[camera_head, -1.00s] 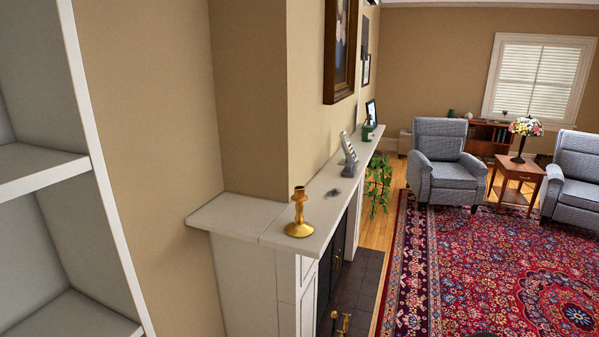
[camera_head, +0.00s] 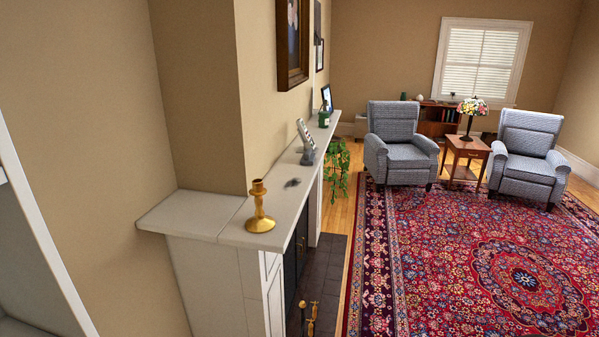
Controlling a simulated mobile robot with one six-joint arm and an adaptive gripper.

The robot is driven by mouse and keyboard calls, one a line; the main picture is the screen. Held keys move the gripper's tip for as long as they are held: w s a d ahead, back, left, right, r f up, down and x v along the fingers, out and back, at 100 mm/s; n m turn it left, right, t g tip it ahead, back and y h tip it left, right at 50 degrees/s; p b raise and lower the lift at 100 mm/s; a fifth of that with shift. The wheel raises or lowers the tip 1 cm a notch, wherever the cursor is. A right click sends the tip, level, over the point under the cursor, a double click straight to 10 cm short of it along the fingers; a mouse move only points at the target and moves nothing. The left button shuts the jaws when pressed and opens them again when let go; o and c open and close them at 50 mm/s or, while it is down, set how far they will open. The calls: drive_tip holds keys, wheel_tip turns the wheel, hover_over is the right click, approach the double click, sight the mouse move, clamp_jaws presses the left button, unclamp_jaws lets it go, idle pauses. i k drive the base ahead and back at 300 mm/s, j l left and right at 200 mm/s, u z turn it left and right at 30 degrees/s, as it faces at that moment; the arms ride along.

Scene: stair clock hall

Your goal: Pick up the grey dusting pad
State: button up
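The white mantel shelf (camera_head: 234,232) runs away from me along the left wall. A small dark grey patch (camera_head: 292,183) lies flat on it behind the brass candlestick; I cannot tell whether it is a pad or a dust mark. A small grey object (camera_head: 308,157) sits farther along the shelf, by a tilted pale frame (camera_head: 304,133). It is too small to identify as the grey dusting pad. My gripper is not in view.
A brass candlestick (camera_head: 260,208) stands at the shelf's near end. A green bottle (camera_head: 324,117) and dark picture frame (camera_head: 327,97) stand farther back. Brass fire tools (camera_head: 309,317) stand below. The red patterned rug (camera_head: 430,240) is open floor before two grey armchairs (camera_head: 397,138).

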sight(308, 158)
drive_tip(key=i+l+u, duration=0.15)
drive_tip(key=u, duration=0.25)
drive_tip(key=i+l+u, duration=0.2)
drive_tip(key=u, duration=0.25)
drive_tip(key=i+l+u, duration=0.2)
drive_tip(key=u, duration=0.2)
drive_tip(key=l, duration=0.1)
